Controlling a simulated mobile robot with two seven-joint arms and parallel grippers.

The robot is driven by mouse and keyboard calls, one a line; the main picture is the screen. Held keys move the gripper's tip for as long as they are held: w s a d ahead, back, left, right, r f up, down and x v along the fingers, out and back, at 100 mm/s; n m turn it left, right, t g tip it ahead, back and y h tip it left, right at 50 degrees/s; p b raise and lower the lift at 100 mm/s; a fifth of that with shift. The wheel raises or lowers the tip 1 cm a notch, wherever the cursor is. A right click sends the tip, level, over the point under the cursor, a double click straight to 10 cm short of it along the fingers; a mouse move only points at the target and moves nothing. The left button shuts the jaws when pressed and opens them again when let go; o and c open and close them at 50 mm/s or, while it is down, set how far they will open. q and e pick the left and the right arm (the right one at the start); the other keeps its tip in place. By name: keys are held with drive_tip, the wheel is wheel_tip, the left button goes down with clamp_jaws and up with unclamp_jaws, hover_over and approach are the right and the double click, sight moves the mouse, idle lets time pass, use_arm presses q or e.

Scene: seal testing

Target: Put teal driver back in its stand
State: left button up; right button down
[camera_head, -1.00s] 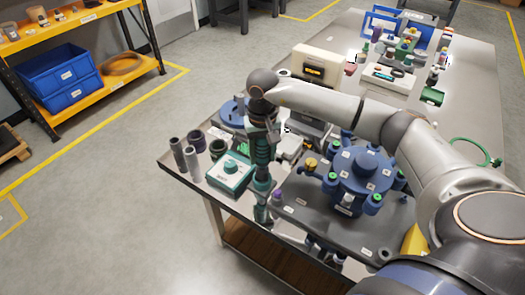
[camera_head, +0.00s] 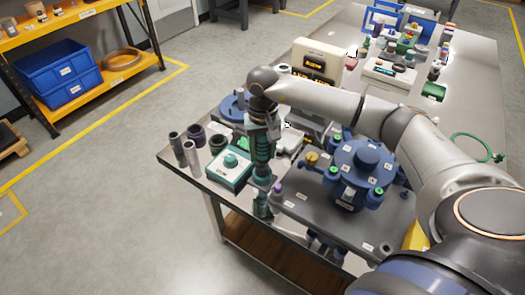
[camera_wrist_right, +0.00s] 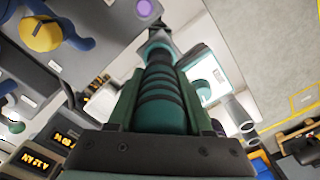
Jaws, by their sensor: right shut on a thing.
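The teal driver (camera_head: 263,172) is held upright in my right gripper (camera_head: 262,150), near the front edge of the table. In the right wrist view, its ribbed teal body (camera_wrist_right: 163,95) lies between the fingers and narrows toward a grey lower end. My right gripper is shut on it. A teal box with a white top and a round teal knob (camera_head: 229,166) sits just left of the driver. I cannot tell which thing is the driver's stand, or whether the driver's lower end touches anything. My left gripper is not in view.
Grey cylinders (camera_head: 192,159) and dark cups stand at the table's left corner. A blue vessel with side fittings (camera_head: 362,172) stands close on the right. A beige display unit (camera_head: 316,62) is behind. The table's front edge (camera_head: 240,206) is near the driver.

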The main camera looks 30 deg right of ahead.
drive_tip(key=shift+f, duration=0.1)
idle(0.4)
drive_tip(key=shift+f+b, duration=0.45)
drive_tip(key=shift+b, duration=0.2)
drive_tip(key=shift+f+b, duration=0.8)
drive_tip(key=shift+b, duration=0.1)
idle(1.5)
drive_tip(key=shift+c, duration=1.2)
unclamp_jaws()
drive_tip(key=shift+f, duration=0.1)
wheel_tip(320, 180, up, 9)
drive_tip(key=p, duration=0.5)
drive_tip(key=shift+p, duration=0.4)
